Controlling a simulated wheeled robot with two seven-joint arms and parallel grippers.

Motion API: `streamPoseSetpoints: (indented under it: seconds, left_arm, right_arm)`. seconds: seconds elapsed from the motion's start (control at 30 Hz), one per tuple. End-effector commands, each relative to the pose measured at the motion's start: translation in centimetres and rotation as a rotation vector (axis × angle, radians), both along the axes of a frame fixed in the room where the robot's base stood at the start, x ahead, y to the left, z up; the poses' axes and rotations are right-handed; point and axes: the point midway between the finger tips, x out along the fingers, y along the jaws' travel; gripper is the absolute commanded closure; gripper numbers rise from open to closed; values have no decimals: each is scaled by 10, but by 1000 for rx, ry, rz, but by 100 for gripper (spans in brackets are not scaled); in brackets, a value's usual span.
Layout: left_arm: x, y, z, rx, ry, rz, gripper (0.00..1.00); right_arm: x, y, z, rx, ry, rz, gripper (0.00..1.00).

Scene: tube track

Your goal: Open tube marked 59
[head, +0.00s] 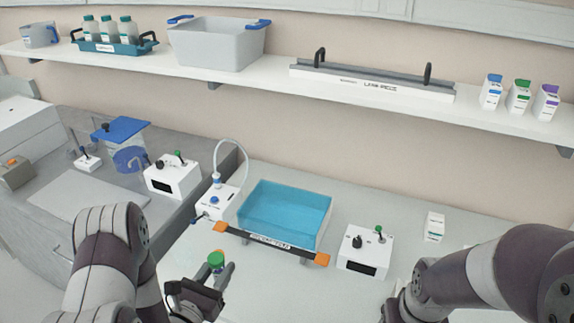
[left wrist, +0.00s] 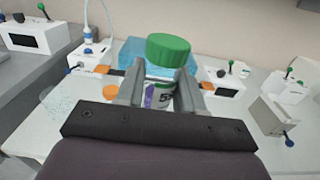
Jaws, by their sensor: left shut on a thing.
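A tube with a green ribbed screw cap (left wrist: 168,50) and a white and purple label (left wrist: 160,95) stands upright in my left gripper. The label shows a 5; the rest of the number is partly hidden by a finger. The green cap (head: 216,260) also shows in the head view, at the lower middle, on the tube. My left gripper (head: 207,283) is shut on the tube body below the cap, with a finger on each side. My right arm comes in at the lower right; its gripper (head: 392,308) is only partly seen, and its jaws cannot be made out.
A blue water tank (head: 285,212) with an orange-ended front bar (head: 270,242) stands behind the left gripper. White devices (head: 365,252) (head: 172,177) flank it. A small white box (head: 434,227) is at right. A shelf (head: 270,80) with bins and bottles runs along the wall.

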Motion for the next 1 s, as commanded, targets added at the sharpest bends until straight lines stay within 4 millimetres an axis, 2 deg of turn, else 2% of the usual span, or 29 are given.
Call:
streamPoseSetpoints:
  seconds: [0.13, 0.23, 0.6, 0.73, 0.77, 0.8, 0.87, 0.93, 1.0]
  left_arm:
    - [0, -1, -3, 0, 0, -10, 100]
    - [1, -15, -14, 0, 2, -82, 100]
    - [1, -117, -89, 0, 9, -602, 100]
    - [0, -137, -104, -1, 10, -709, 100]
    - [0, -140, -106, -1, 10, -724, 100]
    - [0, -143, -109, 0, 11, -739, 100]
    - [0, -146, -110, 1, 11, -752, 100]
    - [0, -147, -111, 1, 11, -758, 100]
    - [0, -147, -111, 0, 11, -757, 100]
  right_arm:
    - [0, 0, 0, 0, 0, 0, 38]
    - [0, 0, 0, 0, 0, 0, 38]
    - [0, 0, 0, 0, 0, 0, 38]
    - [0, 0, 0, 0, 0, 0, 38]
    - [0, 0, 0, 0, 0, 0, 42]
    - [0, 1, 0, 0, 0, 4, 42]
    - [-1, 7, -3, -1, 11, 31, 42]
    - [0, 24, -12, -4, 47, 99, 42]
    - [22, 49, -17, -5, 47, 180, 42]
